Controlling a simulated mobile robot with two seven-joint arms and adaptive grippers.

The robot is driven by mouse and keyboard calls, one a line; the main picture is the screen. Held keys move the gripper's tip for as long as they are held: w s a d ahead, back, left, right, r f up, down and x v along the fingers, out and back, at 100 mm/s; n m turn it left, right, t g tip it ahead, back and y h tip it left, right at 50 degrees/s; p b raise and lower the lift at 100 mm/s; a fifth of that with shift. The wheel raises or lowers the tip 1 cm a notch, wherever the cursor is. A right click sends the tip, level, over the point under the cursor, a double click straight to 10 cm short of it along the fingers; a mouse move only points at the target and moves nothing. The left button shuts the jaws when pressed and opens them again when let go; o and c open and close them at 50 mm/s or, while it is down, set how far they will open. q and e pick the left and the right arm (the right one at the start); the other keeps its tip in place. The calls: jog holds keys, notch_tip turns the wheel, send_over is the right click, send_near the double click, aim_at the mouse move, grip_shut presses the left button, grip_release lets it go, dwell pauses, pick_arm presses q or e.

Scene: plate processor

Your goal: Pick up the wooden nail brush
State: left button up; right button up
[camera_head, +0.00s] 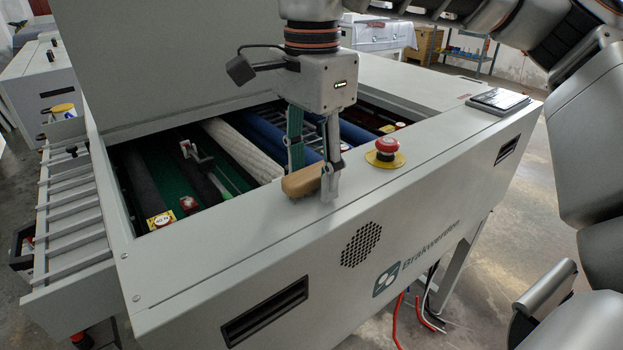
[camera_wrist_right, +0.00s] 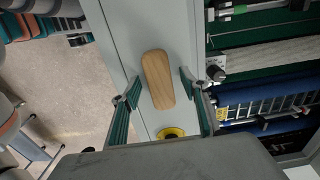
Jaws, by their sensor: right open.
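The wooden nail brush (camera_head: 303,181) lies on the front ledge of the grey machine, beside the opening. In the right wrist view the brush (camera_wrist_right: 158,79) shows its plain wooden back, long and rounded. My right gripper (camera_head: 312,185) hangs over the ledge, pointing down, with its fingers apart around the brush. In the wrist view the gripper's green-padded fingers (camera_wrist_right: 162,88) stand on either side of the brush, with a gap to each side. One finger hides part of the brush in the head view. My left gripper is not in view.
A red emergency stop button on a yellow base (camera_head: 385,152) stands on the ledge just right of the brush. The machine's opening (camera_head: 170,170) holds rollers behind the ledge. A dark panel (camera_head: 498,99) lies at the far right of the ledge. The ledge left of the brush is clear.

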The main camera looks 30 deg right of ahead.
aim_at(311, 172)
jog(key=c, duration=1.2)
jog(key=shift+r, duration=0.2)
notch_tip(311, 172, up, 20)
jog(key=p, duration=0.5)
jog(key=shift+f+p, duration=0.15)
jog(key=shift+p, duration=0.2)
jog(key=shift+o, duration=0.7)
